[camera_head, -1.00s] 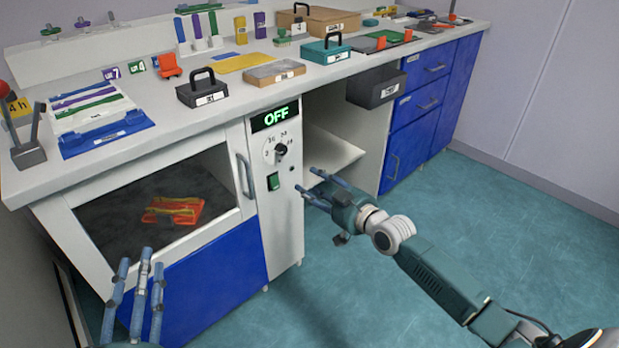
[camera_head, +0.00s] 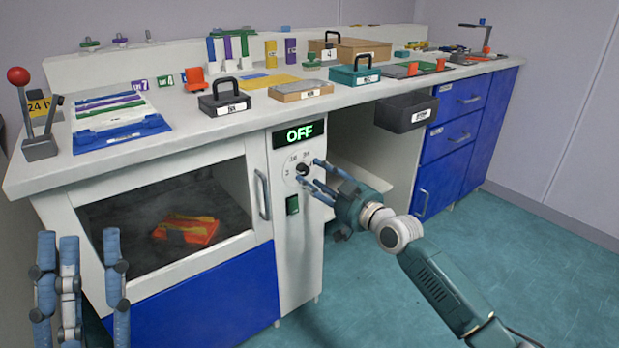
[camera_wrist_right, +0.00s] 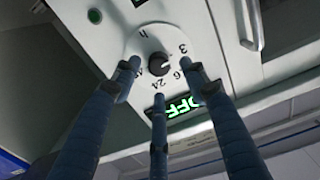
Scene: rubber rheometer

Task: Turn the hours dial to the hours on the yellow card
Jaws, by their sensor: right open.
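The hours dial (camera_head: 302,169) is a dark knob on a round white plate on the oven's front panel. In the right wrist view the dial (camera_wrist_right: 159,64) has several numbers around it, including 3, 6 and 24; I cannot tell surely where its pointer stands. The yellow card (camera_head: 38,104) at the far left reads 24 h, partly behind a metal stand. My right gripper (camera_head: 318,178) is open, its fingers spread in front of the dial, with nothing visibly gripped. My left gripper (camera_head: 78,245) is open and empty at the lower left, away from the dial.
Above the dial a green display (camera_head: 300,133) reads OFF. Below it is a green switch (camera_head: 292,205). The oven door handle (camera_head: 262,195) is just left of the panel. An orange and yellow item (camera_head: 186,230) shows behind the oven window. A dark bin (camera_head: 407,111) hangs at the right.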

